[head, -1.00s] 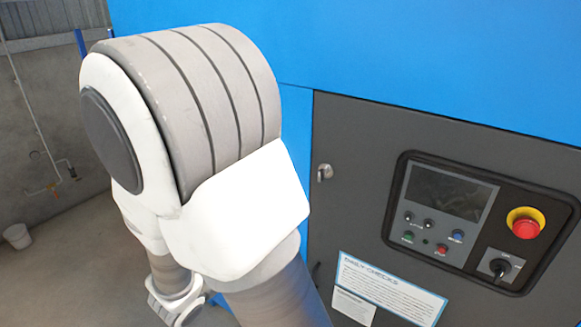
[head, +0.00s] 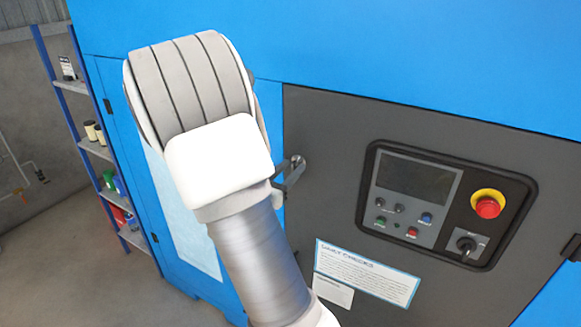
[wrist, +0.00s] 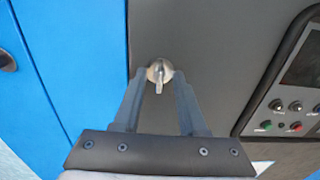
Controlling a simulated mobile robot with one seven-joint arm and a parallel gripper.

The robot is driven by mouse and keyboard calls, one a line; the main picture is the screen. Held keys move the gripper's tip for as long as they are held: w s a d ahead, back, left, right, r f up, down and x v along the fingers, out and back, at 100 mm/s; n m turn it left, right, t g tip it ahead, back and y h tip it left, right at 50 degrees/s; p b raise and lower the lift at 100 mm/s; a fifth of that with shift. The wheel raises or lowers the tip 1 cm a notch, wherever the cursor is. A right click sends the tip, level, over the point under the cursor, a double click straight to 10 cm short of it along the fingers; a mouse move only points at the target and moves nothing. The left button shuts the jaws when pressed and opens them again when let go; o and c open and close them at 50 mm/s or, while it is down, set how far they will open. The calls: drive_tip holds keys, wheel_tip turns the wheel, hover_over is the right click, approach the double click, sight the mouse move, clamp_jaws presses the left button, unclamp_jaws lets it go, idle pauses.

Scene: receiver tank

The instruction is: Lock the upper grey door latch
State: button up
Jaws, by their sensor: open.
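The upper grey door latch (wrist: 159,73) is a small metal knob with a tab, at the left edge of the dark grey door (wrist: 210,45). In the wrist view the tab points down, toward my gripper. My gripper (wrist: 159,82) is open, with one finger on each side of the tab; I cannot tell whether either finger touches it. In the head view the latch (head: 298,162) shows just right of my arm, with a gripper finger (head: 290,178) beside it. Most of my gripper is hidden behind my arm there.
A control panel (head: 418,187) with a screen, a red emergency button (head: 487,206) and a black rotary switch (head: 467,243) lies right of the latch. A notice (head: 366,272) is below. Blue cabinet panels (head: 115,130) and a shelf rack (head: 92,145) stand to the left.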

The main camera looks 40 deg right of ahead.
drive_tip(key=shift+w+d, duration=0.1)
drive_tip(key=shift+d, duration=0.1)
clamp_jaws()
